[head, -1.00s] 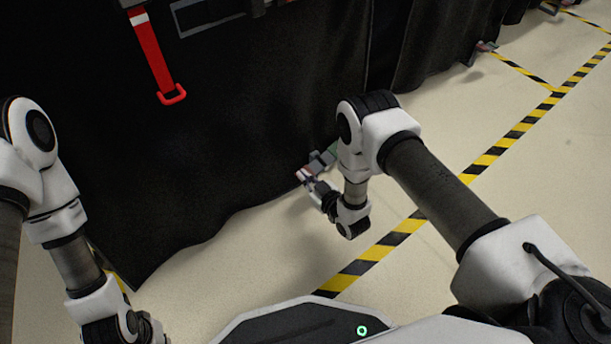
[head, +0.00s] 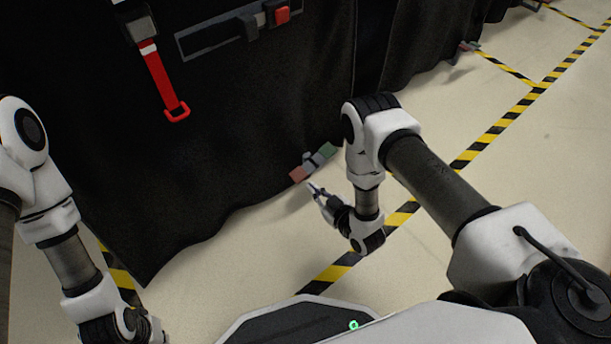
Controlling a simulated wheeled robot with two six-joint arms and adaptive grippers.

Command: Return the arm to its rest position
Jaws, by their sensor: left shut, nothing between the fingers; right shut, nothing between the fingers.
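My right arm comes in from the right and bends down at its elbow. My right gripper (head: 316,190) is shut and empty, pointing up and left over the pale floor near the foot of the black cover. My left arm hangs down at the left edge of the head view. Its gripper is out of the picture, below the bottom edge.
A cart under a black cover (head: 230,140) fills the upper left. A red strap (head: 160,80) with a loop hangs on it. A cart foot (head: 314,161) sticks out below the hem. Yellow-black tape (head: 490,140) crosses the open floor.

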